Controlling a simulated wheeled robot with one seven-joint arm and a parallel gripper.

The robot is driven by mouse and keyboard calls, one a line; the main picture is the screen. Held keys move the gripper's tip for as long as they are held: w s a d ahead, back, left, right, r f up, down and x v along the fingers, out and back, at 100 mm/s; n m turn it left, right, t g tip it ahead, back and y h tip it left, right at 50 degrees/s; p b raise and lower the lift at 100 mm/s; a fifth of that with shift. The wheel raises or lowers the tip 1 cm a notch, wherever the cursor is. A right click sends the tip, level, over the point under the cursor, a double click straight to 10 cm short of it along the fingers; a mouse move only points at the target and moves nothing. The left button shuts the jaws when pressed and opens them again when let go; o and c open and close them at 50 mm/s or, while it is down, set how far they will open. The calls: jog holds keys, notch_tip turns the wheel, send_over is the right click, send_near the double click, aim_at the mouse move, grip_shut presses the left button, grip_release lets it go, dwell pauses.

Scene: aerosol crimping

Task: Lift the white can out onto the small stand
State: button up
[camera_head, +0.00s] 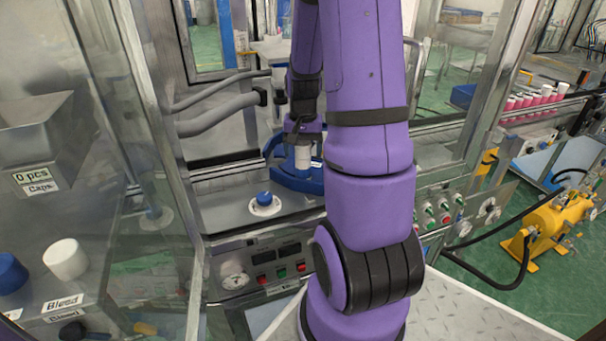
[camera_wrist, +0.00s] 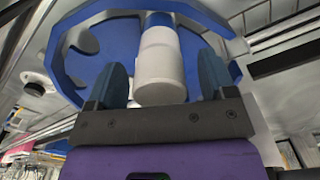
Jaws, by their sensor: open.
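The white can (camera_wrist: 160,68) stands in a notch of the blue star wheel (camera_wrist: 85,68) in the wrist view. In the head view the can (camera_head: 303,157) shows small below my gripper (camera_head: 304,133), at the blue wheel (camera_head: 292,178). In the wrist view my gripper (camera_wrist: 161,85) is open, with one dark finger on each side of the can; I cannot tell whether they touch it. A small round white stand with a blue top (camera_head: 264,201) sits on the metal deck left of the wheel; whether this is the task's stand is unclear.
A glass and metal frame (camera_head: 165,130) encloses the machine's left side. A control panel with buttons (camera_head: 281,272) is at the front. White and blue caps (camera_head: 66,259) stand at left. Several pink and white cans (camera_head: 528,100) line a conveyor at right.

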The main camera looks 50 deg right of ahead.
jog(key=shift+f, duration=0.9)
jog(key=c, duration=1.3)
jog(key=shift+r, duration=0.15)
notch_tip(320, 180, up, 10)
jog(key=shift+f, duration=0.1)
